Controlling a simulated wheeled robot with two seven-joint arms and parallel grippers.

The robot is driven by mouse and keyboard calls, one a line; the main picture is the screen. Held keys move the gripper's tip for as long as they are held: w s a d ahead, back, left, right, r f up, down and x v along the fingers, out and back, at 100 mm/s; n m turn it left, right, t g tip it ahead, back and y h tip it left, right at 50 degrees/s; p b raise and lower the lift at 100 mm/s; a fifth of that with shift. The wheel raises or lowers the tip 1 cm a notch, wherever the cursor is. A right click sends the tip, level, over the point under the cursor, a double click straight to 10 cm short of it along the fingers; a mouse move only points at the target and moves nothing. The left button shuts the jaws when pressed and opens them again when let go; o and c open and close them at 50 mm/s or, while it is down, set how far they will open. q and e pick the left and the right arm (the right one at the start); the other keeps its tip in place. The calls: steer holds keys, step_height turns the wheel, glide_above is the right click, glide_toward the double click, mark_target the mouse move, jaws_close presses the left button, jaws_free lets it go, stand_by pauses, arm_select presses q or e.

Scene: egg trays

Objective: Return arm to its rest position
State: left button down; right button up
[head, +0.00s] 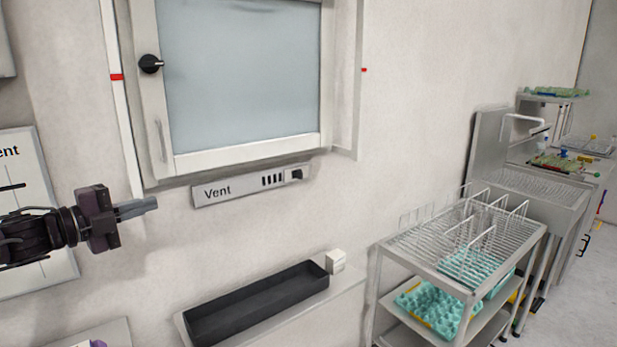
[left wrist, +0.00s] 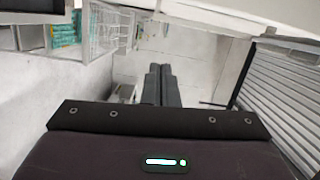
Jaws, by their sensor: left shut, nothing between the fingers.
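My left gripper (head: 136,208) comes in from the left in the head view, raised in front of the white wall. Its grey fingers are together and hold nothing. It is left of the Vent panel (head: 252,186) and below the left edge of the wall window (head: 240,75). In the left wrist view the two fingers (left wrist: 162,85) lie side by side, shut, with floor and wall beyond them. My right gripper is in neither view.
A black open tray (head: 256,304) lies on a white ledge below the window, with a small white box (head: 335,261) beside it. A metal rack cart (head: 465,241) with teal egg trays (head: 432,308) stands at the right. A metal sink (head: 535,186) is behind it.

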arm_select(q)
steer(key=s+d+f+n+y, duration=0.1)
steer(key=d+f+n+y, duration=0.35)
steer(key=f, duration=0.65)
steer(key=s+d+f+n+y, duration=0.2)
steer(key=d+f+n, duration=0.3)
steer(key=d+f, duration=0.45)
steer(key=s+d+f+n+g+y, duration=0.15)
steer(key=s+f+n+g, duration=0.5)
steer(key=s, duration=0.75)
steer(key=s+f+n+g+y, duration=0.35)
steer(key=s+f+n, duration=0.45)
steer(key=s, duration=0.5)
step_height(320, 180, down, 29)
steer(key=s+m+g, duration=0.1)
steer(key=s, duration=0.1)
steer(key=s+a+f, duration=0.1)
steer(key=s+f, duration=0.8)
steer(key=s, duration=0.1)
steer(key=s+a+f+g, duration=0.1)
steer(key=s+a+f, duration=0.1)
steer(key=s+f, duration=0.7)
steer(key=shift+s+a+f+m+g, duration=0.3)
steer(key=shift+s+f, duration=0.05)
steer(key=shift+f, duration=0.4)
